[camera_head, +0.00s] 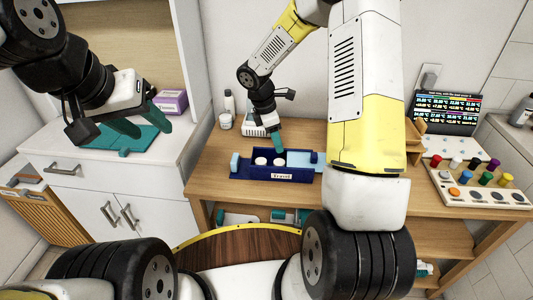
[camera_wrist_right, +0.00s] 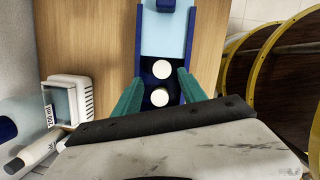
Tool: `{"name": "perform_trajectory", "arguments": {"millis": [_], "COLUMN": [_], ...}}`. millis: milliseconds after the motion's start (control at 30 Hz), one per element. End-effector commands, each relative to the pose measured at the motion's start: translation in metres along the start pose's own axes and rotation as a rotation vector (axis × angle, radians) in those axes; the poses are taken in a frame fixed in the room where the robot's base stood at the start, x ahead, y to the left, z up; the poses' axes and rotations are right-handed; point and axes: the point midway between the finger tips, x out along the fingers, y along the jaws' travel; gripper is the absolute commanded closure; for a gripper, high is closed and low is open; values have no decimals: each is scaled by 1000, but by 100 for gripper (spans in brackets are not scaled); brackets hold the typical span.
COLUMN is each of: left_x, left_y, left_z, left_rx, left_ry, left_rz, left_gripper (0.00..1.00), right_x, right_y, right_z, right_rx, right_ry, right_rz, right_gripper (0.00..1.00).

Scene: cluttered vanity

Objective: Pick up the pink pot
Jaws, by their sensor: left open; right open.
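I cannot make out a pink pot in either view. A dark blue tray labelled "Travel" (camera_head: 290,177) lies on the wooden table and holds two round white-topped items (camera_head: 261,161). Those tops also show in the wrist view, the far one (camera_wrist_right: 162,69) and the near one (camera_wrist_right: 159,97); their sides are hidden. My right gripper (camera_head: 278,141) is open over the tray. In the wrist view its green fingers (camera_wrist_right: 160,82) stand either side of the white tops, with nothing visibly gripped. My left gripper (camera_head: 146,116) is open and empty above the white cabinet at left.
A teal mat (camera_head: 128,141) and a purple box (camera_head: 172,102) are on the cabinet. A white bottle (camera_head: 228,102) and jar (camera_head: 225,121) stand behind the tray. A white container (camera_wrist_right: 70,98) is left of it. A rack of coloured caps (camera_head: 480,185) is at right.

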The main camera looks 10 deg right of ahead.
Motion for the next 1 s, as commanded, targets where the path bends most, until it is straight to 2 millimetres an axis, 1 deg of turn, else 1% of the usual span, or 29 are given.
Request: {"name": "perform_trajectory", "arguments": {"millis": [33,200,467,600,700,800,1000], "left_x": [0,0,0,0,0,0,0], "left_y": [0,0,0,0,0,0,0], "left_z": [0,0,0,0,0,0,0], "left_rx": [0,0,0,0,0,0,0], "left_ry": [0,0,0,0,0,0,0], "left_rz": [0,0,0,0,0,0,0], "left_gripper": [53,53,53,53,53,53,53], "right_x": [9,25,54,76,89,95,95], "right_y": [3,6,4,0,1,1,1], "right_z": [-4,-8,-8,-10,-10,-10,-9], "right_rx": [-28,-71,-69,-67,-67,-66,-66], "right_ry": [0,-3,-2,-1,-2,-2,-2], "right_rz": [-7,-13,-13,-15,-13,-12,-11], "right_gripper": [51,51,51,51,51,51,51]}}
